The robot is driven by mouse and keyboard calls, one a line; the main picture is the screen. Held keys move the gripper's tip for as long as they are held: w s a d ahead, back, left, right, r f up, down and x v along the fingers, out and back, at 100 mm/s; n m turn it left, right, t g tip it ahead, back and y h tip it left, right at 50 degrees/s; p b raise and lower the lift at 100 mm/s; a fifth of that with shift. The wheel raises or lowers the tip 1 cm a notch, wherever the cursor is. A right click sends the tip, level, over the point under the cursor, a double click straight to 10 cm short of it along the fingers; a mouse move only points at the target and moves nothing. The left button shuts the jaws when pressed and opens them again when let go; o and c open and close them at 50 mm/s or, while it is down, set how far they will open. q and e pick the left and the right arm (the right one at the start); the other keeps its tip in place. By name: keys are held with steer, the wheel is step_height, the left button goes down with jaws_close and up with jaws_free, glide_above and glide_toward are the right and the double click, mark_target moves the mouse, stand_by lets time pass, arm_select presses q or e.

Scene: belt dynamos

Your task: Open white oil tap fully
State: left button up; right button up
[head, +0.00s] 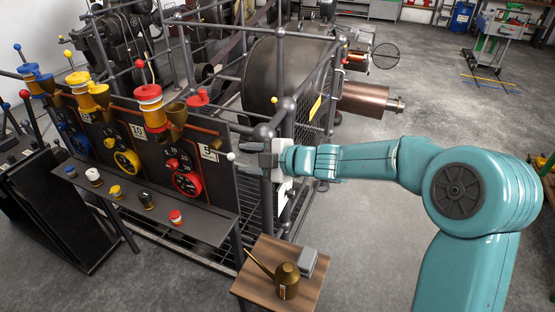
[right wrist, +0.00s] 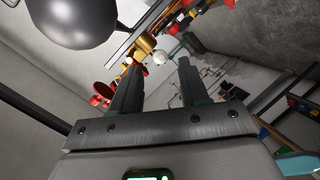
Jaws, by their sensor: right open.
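A small white ball knob (head: 230,156), which looks like the white oil tap's handle, stands out at the right edge of the dark panel beside the plate marked 5. My right gripper (head: 241,157) reaches in from the right, its fingers pointing left with the knob just at their tips. In the right wrist view the white knob (right wrist: 160,57) shows between and just beyond the two open fingertips (right wrist: 160,68), next to a brass fitting (right wrist: 146,43). I cannot tell whether the fingers touch it. The tap's body is mostly hidden. My left gripper is not in view.
The panel carries a red-and-white oil cup (head: 149,98), a yellow one (head: 93,95) and a red dial (head: 187,184). A railing post (head: 263,133) stands close to my right gripper. A brass oil can (head: 287,280) sits on a small wooden table (head: 250,290).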

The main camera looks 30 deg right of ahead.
steer(key=v, duration=1)
steer(key=shift+d+f, duration=0.1)
